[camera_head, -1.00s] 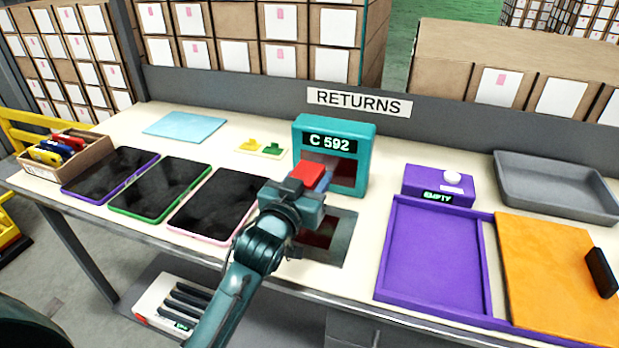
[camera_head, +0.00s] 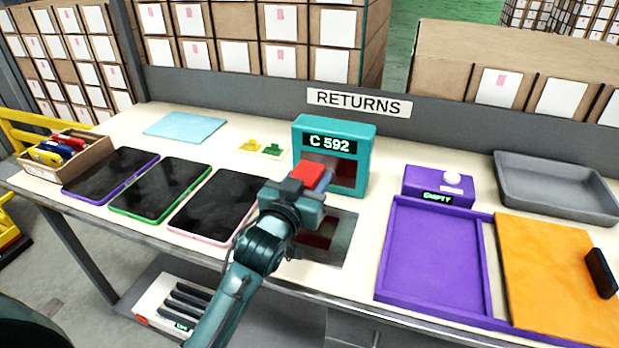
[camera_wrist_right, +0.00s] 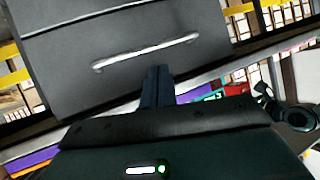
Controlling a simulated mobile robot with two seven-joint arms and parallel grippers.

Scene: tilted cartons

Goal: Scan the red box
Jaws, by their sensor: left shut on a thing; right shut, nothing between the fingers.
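The red box (camera_head: 311,176) is held in my left gripper (camera_head: 307,189), in front of the teal scanner (camera_head: 334,133) whose display reads "C 592". My left gripper is shut on the box, and its fingers and wrist hide the box's lower part. A dark reddish panel (camera_head: 326,238) lies on the table below the gripper. In the right wrist view my right gripper (camera_wrist_right: 157,85) is shut and empty, in front of a grey drawer-like front with a light handle (camera_wrist_right: 146,51).
Three dark tablets, one with a green frame (camera_head: 160,188), lie left of the gripper, with a carton of coloured items (camera_head: 97,157) beyond. To the right are a purple tray (camera_head: 385,257), a purple "EMPTY" device (camera_head: 420,181), an orange mat (camera_head: 548,270) and a grey tray (camera_head: 560,203).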

